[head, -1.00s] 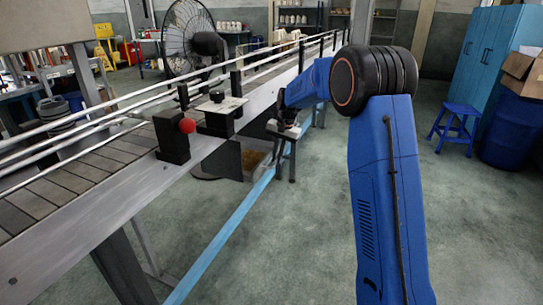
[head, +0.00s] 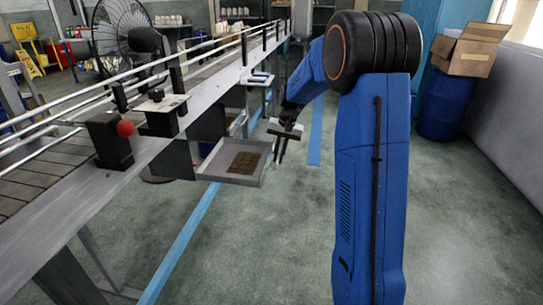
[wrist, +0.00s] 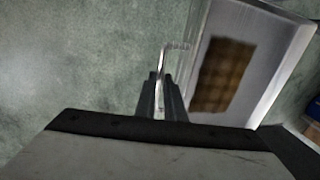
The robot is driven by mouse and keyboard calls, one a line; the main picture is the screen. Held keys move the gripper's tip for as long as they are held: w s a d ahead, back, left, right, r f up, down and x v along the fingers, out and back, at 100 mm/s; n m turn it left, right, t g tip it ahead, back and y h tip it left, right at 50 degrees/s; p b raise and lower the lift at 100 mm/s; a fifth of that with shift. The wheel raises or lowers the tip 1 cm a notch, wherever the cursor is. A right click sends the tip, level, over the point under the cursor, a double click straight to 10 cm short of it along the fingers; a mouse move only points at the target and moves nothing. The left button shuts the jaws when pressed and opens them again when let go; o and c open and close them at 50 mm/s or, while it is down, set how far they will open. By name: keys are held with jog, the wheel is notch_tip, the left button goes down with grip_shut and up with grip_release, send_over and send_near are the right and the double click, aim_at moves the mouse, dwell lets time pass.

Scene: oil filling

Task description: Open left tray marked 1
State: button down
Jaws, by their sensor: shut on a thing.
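A light metal tray (head: 255,178) sticks out from under the conveyor, pulled out to the right, with a brown square patch (head: 245,162) on its floor. The tray also shows at the right of the wrist view (wrist: 270,75). Its thin pale handle (wrist: 162,62) runs between the fingers in the wrist view. My gripper (head: 281,152) is at the tray's outer side in the head view, and its fingers (wrist: 161,90) are shut on the handle. No number mark on the tray is readable.
The conveyor (head: 190,100) with rails runs along the left, carrying a black block with a red knob (head: 124,128). Another opening (head: 236,118) shows under it, farther back. A blue barrel (head: 445,103) with a cardboard box (head: 468,50) stands at right. The floor between is clear.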

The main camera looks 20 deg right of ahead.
jog(key=shift+r, duration=0.1)
jog(key=c, duration=1.8)
grip_release()
jog(key=shift+c, duration=0.2)
notch_tip(320, 180, up, 17)
jog(key=s+d, duration=0.2)
jog(key=shift+d, duration=0.35)
